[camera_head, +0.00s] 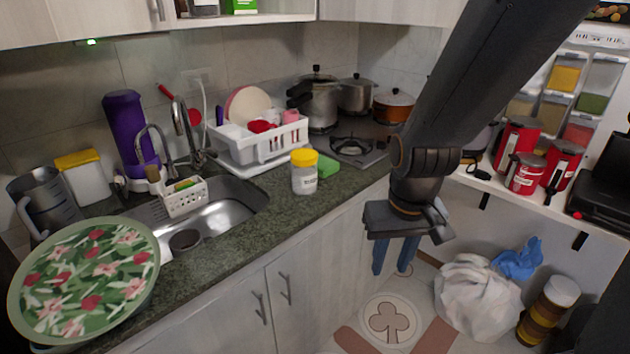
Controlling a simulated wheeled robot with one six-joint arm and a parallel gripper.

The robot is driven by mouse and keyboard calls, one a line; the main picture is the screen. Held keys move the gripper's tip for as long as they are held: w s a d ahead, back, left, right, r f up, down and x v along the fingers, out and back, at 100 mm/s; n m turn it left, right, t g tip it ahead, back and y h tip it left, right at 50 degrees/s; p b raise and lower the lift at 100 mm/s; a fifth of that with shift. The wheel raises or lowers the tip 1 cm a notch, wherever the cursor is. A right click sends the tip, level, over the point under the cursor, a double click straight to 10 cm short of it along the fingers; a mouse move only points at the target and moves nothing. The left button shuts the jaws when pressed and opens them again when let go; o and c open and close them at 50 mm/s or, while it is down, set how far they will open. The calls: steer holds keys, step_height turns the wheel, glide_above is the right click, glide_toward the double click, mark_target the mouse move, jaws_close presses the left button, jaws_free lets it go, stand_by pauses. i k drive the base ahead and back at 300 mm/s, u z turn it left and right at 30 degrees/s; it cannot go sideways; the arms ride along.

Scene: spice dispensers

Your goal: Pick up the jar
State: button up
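A clear jar (304,178) with a yellow lid and a white label stands upright on the dark green stone counter (236,238), near its front edge and right of the sink. My gripper (391,271) hangs with its blue fingers pointing down, in front of the counter and to the right of the jar, lower in the picture than the jar. A gap shows between its fingers, and nothing is in it. The gripper and the jar are apart. No part of the jar is hidden by my arm.
A green sponge (326,166) lies right behind the jar. A white dish rack (254,149) stands behind, with a stove and several pots to the right. A floral tray (84,280) is at left. Red canisters (526,174) stand on the right shelf. A white bag (478,287) lies on the floor.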

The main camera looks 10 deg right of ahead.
mark_target(304, 178)
steer(key=z, duration=1.35)
steer(key=i, duration=1.25)
steer(key=u, duration=2.6)
